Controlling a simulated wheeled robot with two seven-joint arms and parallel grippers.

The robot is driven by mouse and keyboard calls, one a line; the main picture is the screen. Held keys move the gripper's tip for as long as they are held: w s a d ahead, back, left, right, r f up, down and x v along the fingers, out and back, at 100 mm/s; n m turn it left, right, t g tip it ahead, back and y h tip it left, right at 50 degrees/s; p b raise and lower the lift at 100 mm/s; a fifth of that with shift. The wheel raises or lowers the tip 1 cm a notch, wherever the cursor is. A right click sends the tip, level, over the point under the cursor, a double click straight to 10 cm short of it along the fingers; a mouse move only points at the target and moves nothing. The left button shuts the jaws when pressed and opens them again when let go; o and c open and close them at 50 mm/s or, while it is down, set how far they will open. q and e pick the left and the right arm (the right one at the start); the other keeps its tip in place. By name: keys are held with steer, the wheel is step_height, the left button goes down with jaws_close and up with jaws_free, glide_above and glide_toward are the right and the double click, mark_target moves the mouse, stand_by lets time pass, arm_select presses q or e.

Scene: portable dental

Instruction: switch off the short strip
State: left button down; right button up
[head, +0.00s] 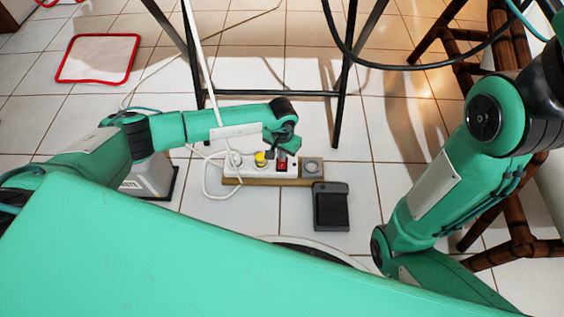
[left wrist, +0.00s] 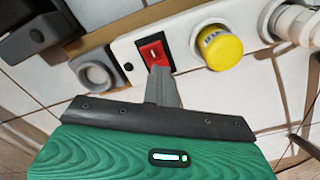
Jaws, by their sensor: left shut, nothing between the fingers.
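The short strip (head: 262,168) is a white power strip on a wooden board on the tiled floor. In the left wrist view the strip (left wrist: 135,42) shows a red rocker switch (left wrist: 153,53), with a yellow plug (left wrist: 217,46) and a white plug (left wrist: 297,24) to its right. My left gripper (head: 280,155) is over the strip by the red switch (head: 281,165). In the left wrist view its shut fingertips (left wrist: 159,72) are at the switch's lower edge and hold nothing. I cannot tell whether they touch it. My right gripper is not in view.
A grey round socket or knob (head: 312,166) sits on the board beside the strip. A black pedal-like box (head: 331,206) lies in front of it. Black table legs (head: 340,95) stand behind. White cables (head: 207,180) run at the left. A bamboo chair (head: 515,190) stands at the right.

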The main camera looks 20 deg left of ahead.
arm_select(q)
step_height(320, 180, up, 7)
steer(key=p, duration=0.4)
steer(key=shift+p, duration=0.35)
steer(key=shift+s, duration=0.1)
stand_by(0.4)
